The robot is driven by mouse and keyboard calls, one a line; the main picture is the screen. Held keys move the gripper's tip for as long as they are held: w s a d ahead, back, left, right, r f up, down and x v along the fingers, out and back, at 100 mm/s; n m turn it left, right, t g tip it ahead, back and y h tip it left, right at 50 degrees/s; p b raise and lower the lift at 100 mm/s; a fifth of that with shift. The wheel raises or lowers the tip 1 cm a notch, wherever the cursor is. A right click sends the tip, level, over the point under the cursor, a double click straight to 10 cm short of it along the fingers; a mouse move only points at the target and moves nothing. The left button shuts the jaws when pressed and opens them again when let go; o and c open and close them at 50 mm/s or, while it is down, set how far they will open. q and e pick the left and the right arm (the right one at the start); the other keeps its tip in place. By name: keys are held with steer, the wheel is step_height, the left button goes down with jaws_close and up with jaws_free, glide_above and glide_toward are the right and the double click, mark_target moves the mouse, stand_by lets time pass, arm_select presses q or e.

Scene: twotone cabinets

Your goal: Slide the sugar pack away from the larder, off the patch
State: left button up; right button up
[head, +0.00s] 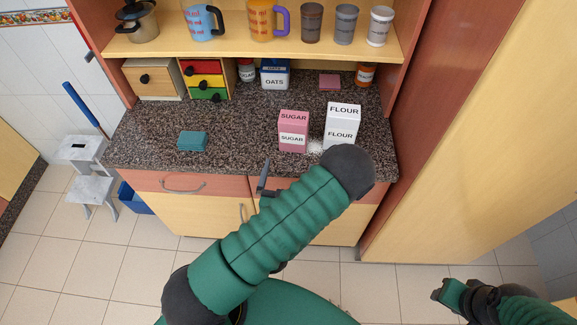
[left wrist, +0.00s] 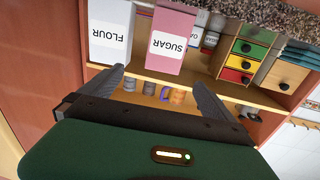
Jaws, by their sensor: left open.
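The pink sugar pack (head: 292,128) stands upright on the speckled worktop, just left of the white flour pack (head: 342,122). A small white patch (head: 315,147) shows at the packs' front, partly hidden by my left arm. The tall pale cabinet, seemingly the larder (head: 470,130), is at the right. My left gripper (head: 264,178) is mostly hidden by its arm, near the counter's front edge, left and front of the sugar pack. In the left wrist view its jaws (left wrist: 158,77) are open and empty, with the sugar pack (left wrist: 170,38) beyond them. My right gripper (head: 445,292) is low at the right.
Small drawers (head: 205,80), an oats box (head: 274,76) and jars stand behind. A shelf (head: 240,47) with mugs and cups is above.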

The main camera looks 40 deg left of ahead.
arm_select(q)
steer(key=a, duration=0.2)
steer(key=b, duration=0.9)
glide_toward(293, 132)
steer(key=x, duration=0.4)
steer(key=shift+w+d+f, duration=0.1)
steer(key=shift+w+f, duration=0.2)
steer(key=shift+w, duration=0.05)
steer(key=shift+w+a+r+p, duration=0.45)
steer(key=shift+w+a+p, duration=0.05)
steer(key=shift+w+p, duration=0.2)
steer(key=x, duration=0.6)
steer(key=shift+s+a+f+p, duration=0.1)
steer(key=shift+a+f+p, duration=0.1)
steer(key=shift+a+p, duration=0.2)
steer(key=shift+w, duration=0.4)
steer(key=shift+d, duration=0.15)
arm_select(e)
step_height(293, 132, down, 7)
steer(key=a, duration=0.1)
steer(key=shift+w+r, duration=0.1)
